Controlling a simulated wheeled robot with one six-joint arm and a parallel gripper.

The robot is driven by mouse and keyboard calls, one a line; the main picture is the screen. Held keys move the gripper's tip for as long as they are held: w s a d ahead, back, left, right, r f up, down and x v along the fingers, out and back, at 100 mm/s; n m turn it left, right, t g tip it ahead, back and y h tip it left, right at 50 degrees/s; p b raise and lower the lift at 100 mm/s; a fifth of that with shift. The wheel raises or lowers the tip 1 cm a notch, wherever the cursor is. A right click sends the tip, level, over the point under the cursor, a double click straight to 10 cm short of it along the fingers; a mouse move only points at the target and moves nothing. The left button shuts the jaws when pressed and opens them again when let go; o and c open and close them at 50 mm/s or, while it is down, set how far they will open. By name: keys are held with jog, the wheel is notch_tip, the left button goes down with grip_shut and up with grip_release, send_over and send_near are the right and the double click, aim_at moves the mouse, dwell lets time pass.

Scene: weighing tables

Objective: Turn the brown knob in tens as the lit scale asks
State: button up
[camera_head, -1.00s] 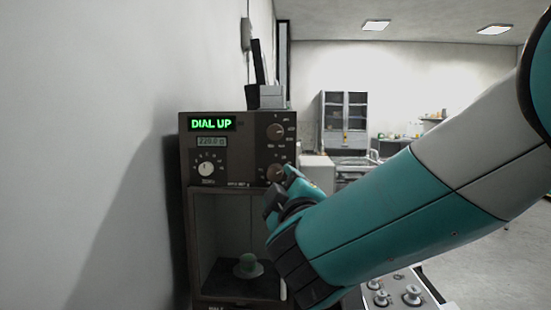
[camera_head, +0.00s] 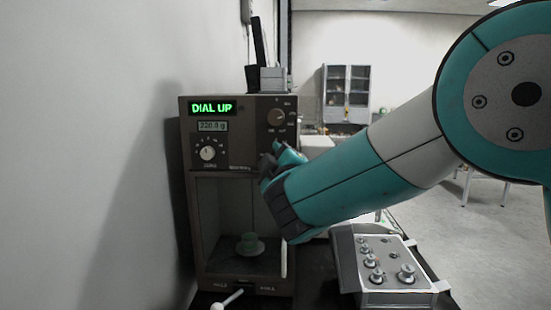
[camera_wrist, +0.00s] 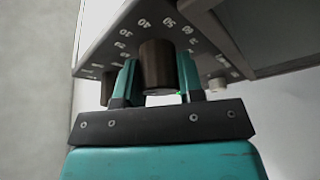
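The scale (camera_head: 240,182) is a dark box at the left with a lit green sign reading DIAL UP. Its small display (camera_head: 212,126) seems to read about 228.8 g. The brown knob (camera_wrist: 157,65) stands between my gripper's fingers in the wrist view, amid a ring of tens numbers. My gripper (camera_wrist: 158,78) has one finger against each side of it, with no clear gap. In the head view my gripper (camera_head: 273,155) covers the lower right of the panel and hides this knob.
Another dark knob (camera_head: 276,116) sits above my gripper on the panel, and a pale dial (camera_head: 207,153) is at its left. A grey box of metal weights (camera_head: 385,265) stands right of the scale. The wall is close at the left.

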jog(key=shift+f+m+b, duration=0.4)
jog(key=shift+m+b, duration=0.3)
jog(key=shift+b, duration=1.35)
jog(key=m+t+b, duration=0.1)
jog(key=b, duration=0.2)
jog(key=shift+f+m+h+b, duration=0.15)
jog(key=shift+m+h+b, duration=0.15)
jog(key=shift+h+b, duration=0.1)
jog(key=m+h+b, duration=0.1)
jog(key=m+b, duration=0.1)
jog(key=b, duration=0.2)
jog(key=shift+t, duration=0.4)
jog(key=m+b, duration=0.2)
jog(key=b, duration=0.1)
jog(key=shift+r+m+h, duration=0.3)
jog(key=shift+r+h, duration=0.1)
jog(key=shift+r+b, duration=0.1)
jog(key=shift+b, duration=0.2)
jog(key=o, duration=0.9)
jog(key=shift+o, duration=0.2)
jog(key=shift+s, duration=0.1)
